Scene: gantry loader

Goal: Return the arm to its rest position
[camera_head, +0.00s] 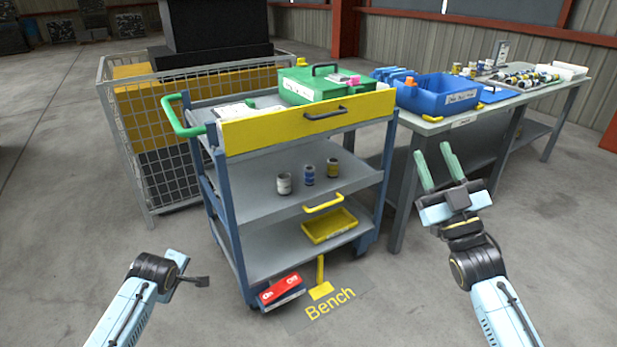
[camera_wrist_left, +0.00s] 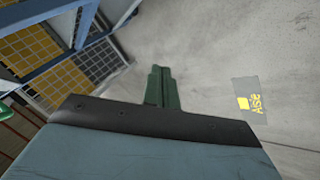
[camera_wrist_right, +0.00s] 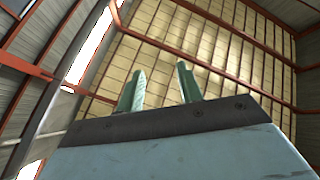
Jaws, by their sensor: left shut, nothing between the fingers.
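My right gripper (camera_head: 433,150) is raised in front of the table on the right, its two green fingers pointing up and spread apart. In the right wrist view its fingers (camera_wrist_right: 160,70) are apart with nothing between them, against the roof. My left arm (camera_head: 152,275) comes in at the lower left of the head view, left of the cart; its fingers do not show clearly there. In the left wrist view the left gripper's fingers (camera_wrist_left: 161,70) are pressed together and empty, above the bare floor. Neither gripper touches anything.
A three-level cart (camera_head: 270,228) stands in the middle, with a green case (camera_head: 312,88) on top and small cans on its middle shelf. The table (camera_head: 440,126) on the right holds a blue bin (camera_head: 440,100). A mesh cage (camera_head: 130,165) stands behind the cart. The front floor is mostly clear.

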